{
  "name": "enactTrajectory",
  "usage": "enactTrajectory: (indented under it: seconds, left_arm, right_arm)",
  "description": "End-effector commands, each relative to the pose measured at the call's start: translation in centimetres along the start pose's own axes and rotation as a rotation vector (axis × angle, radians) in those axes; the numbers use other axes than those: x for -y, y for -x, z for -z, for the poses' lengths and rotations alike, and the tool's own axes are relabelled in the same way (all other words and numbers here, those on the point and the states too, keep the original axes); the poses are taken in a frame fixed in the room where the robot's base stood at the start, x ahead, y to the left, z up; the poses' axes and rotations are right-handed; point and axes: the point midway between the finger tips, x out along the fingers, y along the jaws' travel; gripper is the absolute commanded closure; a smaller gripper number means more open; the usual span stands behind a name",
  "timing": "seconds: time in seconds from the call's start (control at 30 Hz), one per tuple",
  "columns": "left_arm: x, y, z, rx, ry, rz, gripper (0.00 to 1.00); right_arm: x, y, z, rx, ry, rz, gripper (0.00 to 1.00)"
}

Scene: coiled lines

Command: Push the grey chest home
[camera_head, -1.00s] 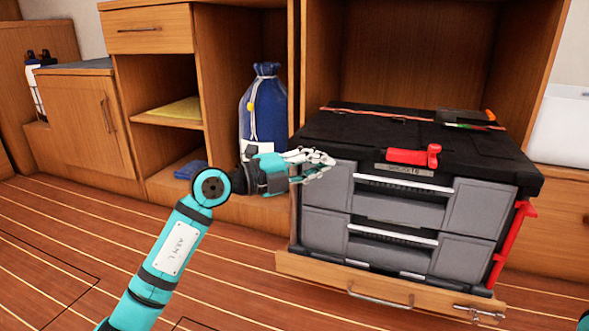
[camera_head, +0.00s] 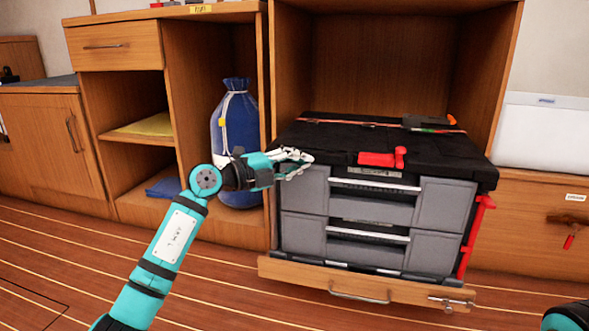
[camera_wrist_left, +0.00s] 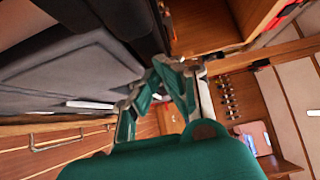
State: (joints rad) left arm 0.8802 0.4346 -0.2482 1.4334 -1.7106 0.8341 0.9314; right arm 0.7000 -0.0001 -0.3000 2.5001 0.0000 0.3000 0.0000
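The grey chest (camera_head: 445,205) has two drawers and a black top with a red latch (camera_head: 382,158). It stands in the lower opening of a wooden cabinet, on a pulled-out wooden tray (camera_head: 290,270) with a metal handle, and its front sticks out. My left gripper (camera_head: 305,160) is at the chest's upper left front corner, fingers drawn together with nothing seen between them; I cannot tell whether it touches. In the left wrist view the fingers (camera_wrist_left: 155,75) converge beside the grey chest side (camera_wrist_left: 65,60). Only a piece of my right arm shows at the lower right; its gripper is out of view.
A blue bag (camera_head: 235,140) stands in the bay left of the chest. A red bracket (camera_head: 475,235) is on the chest's right side. A white box (camera_head: 545,130) sits on the right counter. The striped floor in front is clear.

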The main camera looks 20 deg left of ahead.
Motion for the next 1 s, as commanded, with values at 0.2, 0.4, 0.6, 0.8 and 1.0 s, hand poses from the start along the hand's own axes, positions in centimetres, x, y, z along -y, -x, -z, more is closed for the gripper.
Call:
enactTrajectory:
  seconds: [0.2,0.4,0.6,0.8,1.0]
  left_arm:
    - [0.0,-3.0,-3.1,0.004,0.004,-0.001,1.00]
    - [0.0,-5.0,-5.2,0.003,0.003,-0.001,1.00]
    - [-0.1,-6.0,-6.1,0.003,0.000,-0.002,1.00]
    - [-0.1,-6.1,-6.2,0.003,-0.001,-0.002,1.00]
    - [-0.1,-6.1,-6.2,0.003,0.000,-0.002,1.00]
  right_arm:
    - [0.0,0.0,0.0,0.000,0.000,0.000,0.59]
    - [0.0,0.0,0.0,0.000,0.000,0.000,0.59]
    - [0.0,0.0,0.0,0.000,0.000,0.000,0.59]
    - [0.0,0.0,0.0,0.000,0.000,0.000,0.59]
    - [0.0,0.0,0.0,0.000,0.000,0.000,0.59]
